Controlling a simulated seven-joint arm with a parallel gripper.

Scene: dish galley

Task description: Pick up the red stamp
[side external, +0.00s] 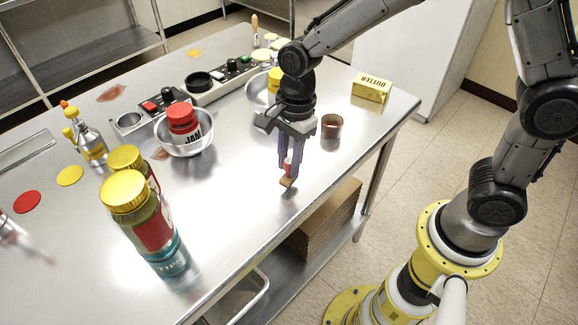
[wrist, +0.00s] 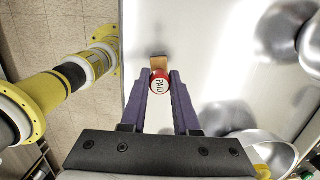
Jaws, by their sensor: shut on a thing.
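The red stamp shows in the wrist view (wrist: 159,84) as a round red top with a white "PAID" label and a tan wooden part beyond it. In the side view the stamp (side external: 287,168) is a small red piece with a tan foot (side external: 286,182), partly hidden by my fingers. My gripper (side external: 288,172) points down over the steel table (side external: 235,215), its purple fingers shut on the stamp. The fingertips flank the red top in the wrist view (wrist: 160,76). The foot is tilted and close to the tabletop; I cannot tell if it touches.
A brown cup (side external: 331,127) and yellow butter box (side external: 371,88) stand behind my gripper. Yellow-lidded jars (side external: 150,230) stand at left.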

